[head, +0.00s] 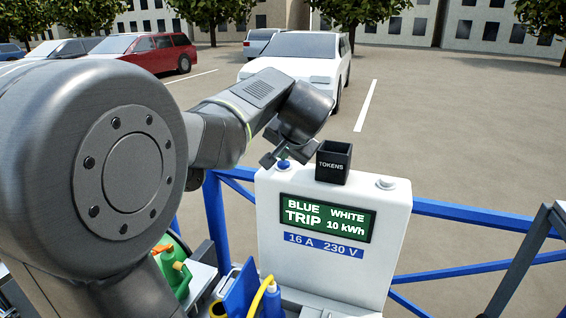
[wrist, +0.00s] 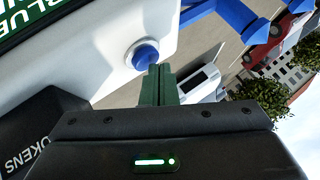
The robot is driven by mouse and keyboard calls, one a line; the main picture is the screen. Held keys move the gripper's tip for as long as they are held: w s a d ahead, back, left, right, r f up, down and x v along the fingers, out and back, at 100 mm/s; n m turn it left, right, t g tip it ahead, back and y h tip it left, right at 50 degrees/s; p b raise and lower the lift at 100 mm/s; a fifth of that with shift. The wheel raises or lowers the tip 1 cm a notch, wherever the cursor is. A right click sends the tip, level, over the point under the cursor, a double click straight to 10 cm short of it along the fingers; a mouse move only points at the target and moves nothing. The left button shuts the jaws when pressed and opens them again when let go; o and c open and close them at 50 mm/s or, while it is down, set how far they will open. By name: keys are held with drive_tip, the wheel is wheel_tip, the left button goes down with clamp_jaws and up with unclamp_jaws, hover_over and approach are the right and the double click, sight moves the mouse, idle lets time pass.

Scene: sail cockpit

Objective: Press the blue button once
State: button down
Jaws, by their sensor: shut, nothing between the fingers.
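The blue button (head: 283,165) sits on the top left of a white power box (head: 335,262). In the wrist view the blue button (wrist: 146,56) is a round dome in a pale collar. My gripper (head: 269,160) is just above and beside the button in the head view. In the wrist view my gripper's fingers (wrist: 159,70) are shut together and empty, with their tips close to the button's edge. I cannot tell whether they touch it. The box's display reads "BLUE TRIP" and "WHITE 10 kWh".
A black TOKENS cup (head: 333,162) stands on the box, right of the blue button and close to my gripper. A white button (head: 386,183) is farther right. Blue rails (head: 470,213) run behind the box. A green bottle (head: 174,268) and a yellow hose (head: 262,292) are lower left.

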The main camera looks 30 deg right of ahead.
sight(287, 165)
drive_tip(key=shift+a+f+b, duration=0.1)
drive_tip(key=shift+f+b, duration=0.2)
drive_tip(key=shift+f, duration=0.45)
idle(0.4)
drive_tip(key=shift+s+r+p, duration=0.1)
drive_tip(key=shift+r+p, duration=0.5)
drive_tip(key=shift+r, duration=0.15)
drive_tip(key=shift+s+d+r, duration=0.1)
drive_tip(key=shift+d+r, duration=0.25)
drive_tip(key=shift+d, duration=0.05)
drive_tip(key=shift+r, duration=0.15)
drive_tip(key=shift+d+r+p, duration=0.1)
drive_tip(key=shift+r+p, duration=0.6)
drive_tip(key=shift+p, duration=0.1)
wheel_tip(287, 165, up, 4)
drive_tip(key=p, duration=0.3)
drive_tip(key=shift+f, duration=0.15)
